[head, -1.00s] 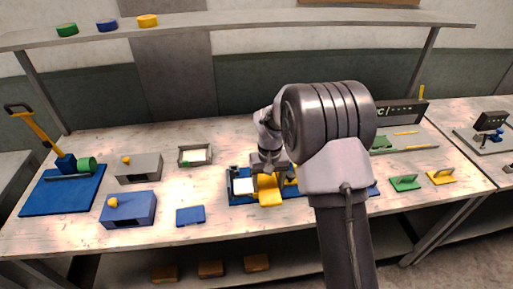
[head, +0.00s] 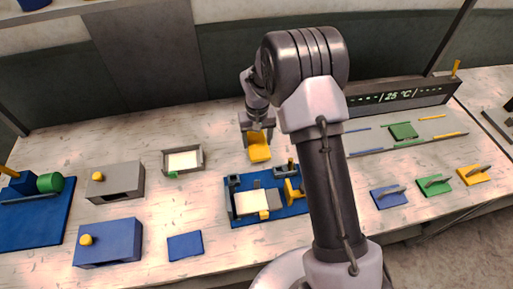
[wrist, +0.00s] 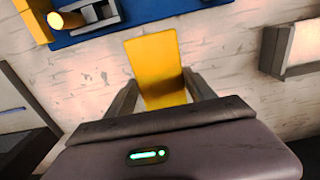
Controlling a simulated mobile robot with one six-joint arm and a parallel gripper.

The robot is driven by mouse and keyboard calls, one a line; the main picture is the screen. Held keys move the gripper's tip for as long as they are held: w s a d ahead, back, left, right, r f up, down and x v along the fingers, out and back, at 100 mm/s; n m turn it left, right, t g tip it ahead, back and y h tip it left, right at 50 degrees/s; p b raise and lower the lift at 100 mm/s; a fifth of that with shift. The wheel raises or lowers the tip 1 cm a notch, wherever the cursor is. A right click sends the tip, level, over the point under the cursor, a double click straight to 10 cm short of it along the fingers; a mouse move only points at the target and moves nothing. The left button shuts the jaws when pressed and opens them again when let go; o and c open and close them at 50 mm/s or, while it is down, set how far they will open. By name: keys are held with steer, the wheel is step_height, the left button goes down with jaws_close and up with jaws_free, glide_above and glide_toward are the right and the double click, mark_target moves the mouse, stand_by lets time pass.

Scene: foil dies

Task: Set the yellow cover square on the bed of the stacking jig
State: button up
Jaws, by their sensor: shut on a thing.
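My gripper (head: 258,133) is shut on the yellow cover (head: 259,150), a flat plate that sticks out from between the fingers. The wrist view shows my gripper (wrist: 160,82) with a finger on each side of the yellow cover (wrist: 153,55). The cover is behind the stacking jig in the head view, apart from it; its height over the table is hard to tell. The stacking jig (head: 291,209) has a blue base, grey blocks, a yellow upright part and a pale bed (head: 248,203). My arm hides the jig's right end. The wrist view shows the jig's blue edge (wrist: 150,32) at the top.
A shallow grey tray (head: 197,158), a grey box (head: 117,186), a blue box (head: 108,245) and a blue plate (head: 186,246) lie left of the jig. Small handled plates, including a yellow one (head: 473,176), stand right. A grey display bar (head: 400,96) stands behind. Bare table surrounds the cover.

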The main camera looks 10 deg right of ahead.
mark_target(257, 143)
steer(key=shift+f+b, duration=0.35)
steer(key=shift+f, duration=1.6)
steer(key=shift+f, duration=0.1)
steer(key=o, duration=1.4)
steer(key=shift+f, duration=0.1)
